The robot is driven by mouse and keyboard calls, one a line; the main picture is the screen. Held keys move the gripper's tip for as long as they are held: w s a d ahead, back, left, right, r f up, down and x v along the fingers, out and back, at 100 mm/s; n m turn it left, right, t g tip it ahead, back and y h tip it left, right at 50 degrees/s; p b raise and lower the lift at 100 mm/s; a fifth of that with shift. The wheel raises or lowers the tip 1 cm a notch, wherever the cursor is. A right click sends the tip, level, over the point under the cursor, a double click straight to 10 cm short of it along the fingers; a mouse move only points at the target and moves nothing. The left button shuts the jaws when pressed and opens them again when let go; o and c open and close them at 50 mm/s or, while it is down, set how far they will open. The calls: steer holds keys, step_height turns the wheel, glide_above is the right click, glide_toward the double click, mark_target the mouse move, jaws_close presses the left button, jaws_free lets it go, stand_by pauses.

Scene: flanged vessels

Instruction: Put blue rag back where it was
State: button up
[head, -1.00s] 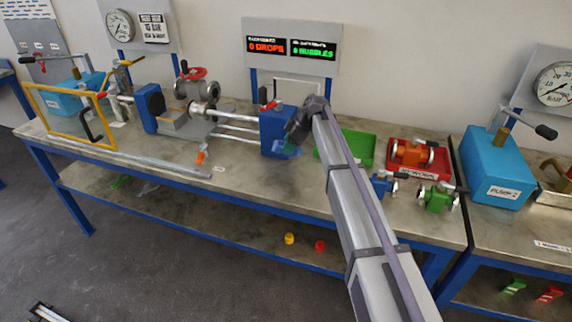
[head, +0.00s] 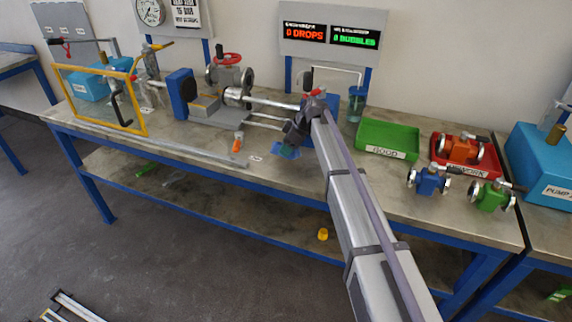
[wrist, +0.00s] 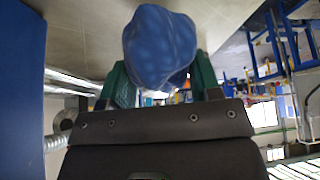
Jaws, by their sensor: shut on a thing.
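My gripper (head: 289,146) is over the workbench (head: 222,165) in the head view, in front of the clamping rig. In the wrist view my gripper (wrist: 160,92) has its green fingers shut on the crumpled blue rag (wrist: 158,45). The rag bulges out beyond the fingertips. In the head view a small blue patch of the rag (head: 284,150) shows at the gripper, low over the bench top. I cannot tell whether it touches the surface. My arm hides part of the bench behind it.
The rig with a red handwheel (head: 228,58) stands behind and left of my gripper. A green tray (head: 388,139) marked GOOD and a red tray (head: 466,155) lie to the right. Blue (head: 428,180) and green valves (head: 491,195) stand in front of the red tray.

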step_height(320, 180, down, 4)
steer(key=b, duration=0.3)
steer(key=shift+b, duration=0.4)
steer(key=shift+r, duration=0.35)
steer(key=shift+f, duration=0.2)
steer(key=o, duration=0.8)
steer(key=shift+r, duration=0.15)
steer(key=p+v, duration=1)
steer(key=v, duration=0.2)
steer(key=shift+p, duration=0.4)
